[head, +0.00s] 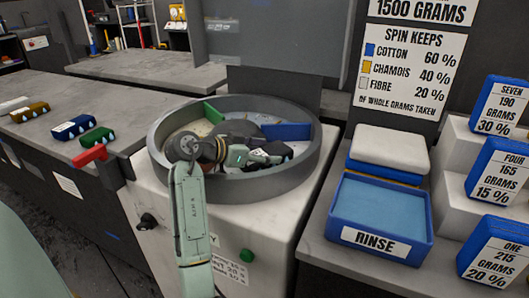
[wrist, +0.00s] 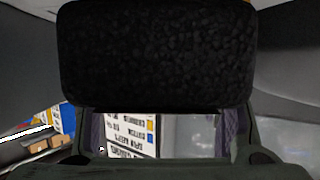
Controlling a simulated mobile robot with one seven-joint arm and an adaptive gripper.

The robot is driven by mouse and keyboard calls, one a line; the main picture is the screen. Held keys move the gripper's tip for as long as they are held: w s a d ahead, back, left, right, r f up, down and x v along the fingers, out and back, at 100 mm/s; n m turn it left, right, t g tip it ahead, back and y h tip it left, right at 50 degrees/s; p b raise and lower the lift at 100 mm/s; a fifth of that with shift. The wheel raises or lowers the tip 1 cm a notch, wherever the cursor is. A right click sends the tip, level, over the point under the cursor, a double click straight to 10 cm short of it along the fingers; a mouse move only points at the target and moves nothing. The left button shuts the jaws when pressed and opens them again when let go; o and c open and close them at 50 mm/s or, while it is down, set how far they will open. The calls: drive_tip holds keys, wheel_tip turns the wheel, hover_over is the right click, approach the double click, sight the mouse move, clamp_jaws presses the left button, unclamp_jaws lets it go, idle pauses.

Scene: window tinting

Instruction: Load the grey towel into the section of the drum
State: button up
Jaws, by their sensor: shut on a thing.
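The drum (head: 159,150) is a round grey open tub on a white machine, with a green divider (head: 213,113) and a blue divider (head: 287,131) showing inside. My gripper (head: 268,157) reaches over the near rim and is inside the drum's outline, toward the right. It is shut on a dark, nearly black bundle, which I take to be the grey towel (wrist: 158,55). The towel fills the upper middle of the wrist view between the fingers. My arm hides part of the drum floor, and I cannot tell whether the towel touches it.
The left counter holds several small coloured blocks, including a green one (head: 97,138). On the right stand the blue RINSE tray (head: 380,239), a white folded pad (head: 390,149) and weight cards (head: 500,170).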

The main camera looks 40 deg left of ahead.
drive_tip(key=shift+f, duration=0.15)
drive_tip(key=o, duration=1.4)
drive_tip(key=shift+c, duration=0.2)
